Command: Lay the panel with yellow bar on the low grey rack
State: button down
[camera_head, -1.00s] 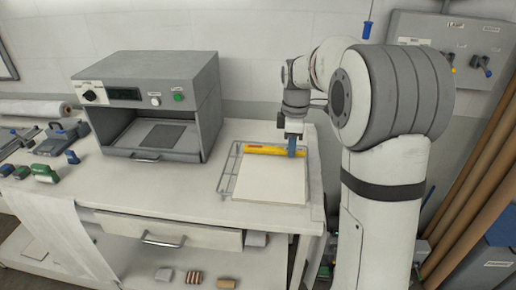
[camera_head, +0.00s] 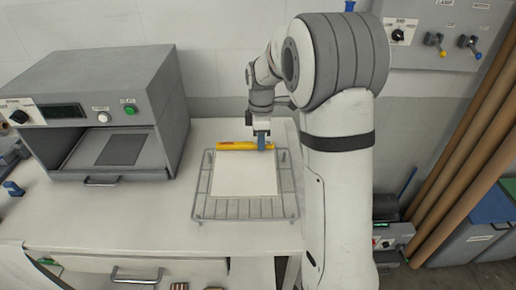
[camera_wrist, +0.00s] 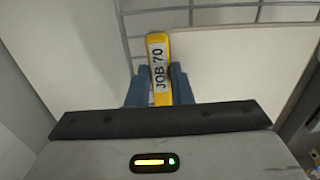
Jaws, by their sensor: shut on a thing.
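The panel (camera_head: 246,175) is a thin white sheet with a yellow bar (camera_head: 235,146) along its far edge. My gripper (camera_head: 262,142) has its blue fingers shut on the bar, towards its right end. In the wrist view the bar (camera_wrist: 158,50) carries a "JOB 70" label and sits between the blue fingers (camera_wrist: 160,85). The low grey rack (camera_head: 215,208) is a wire frame on the white bench, under the panel, and shows at its left, right and front. Whether the panel touches the wires or hangs just above them, I cannot tell.
A grey press (camera_head: 100,110) with an open front stands left of the rack on the bench (camera_head: 150,215). A control box (camera_head: 440,40) is on the wall at right. Brown rolls (camera_head: 465,165) lean beyond my arm. The bench between press and rack is clear.

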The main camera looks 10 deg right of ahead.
jog(key=shift+f, duration=1.75)
jog(key=shift+f, duration=0.1)
jog(key=c, duration=1.3)
grip_release()
notch_tip(320, 180, up, 11)
jog(key=shift+f+b, duration=0.1)
jog(key=shift+b, duration=0.25)
jog(key=s+r+m+t, duration=0.1)
jog(key=s+r+m, duration=0.1)
jog(key=s+m, duration=0.35)
jog(key=s+r+m+t, duration=0.1)
jog(key=s+r+m, duration=0.15)
jog(key=s, duration=0.65)
jog(key=s+f+m+t, duration=0.1)
jog(key=s+f+m, duration=0.2)
jog(key=s+m, duration=0.4)
jog(key=shift+s+d+f+m, duration=0.15)
jog(key=shift+s+f+m, duration=0.25)
jog(key=shift+s, duration=2.45)
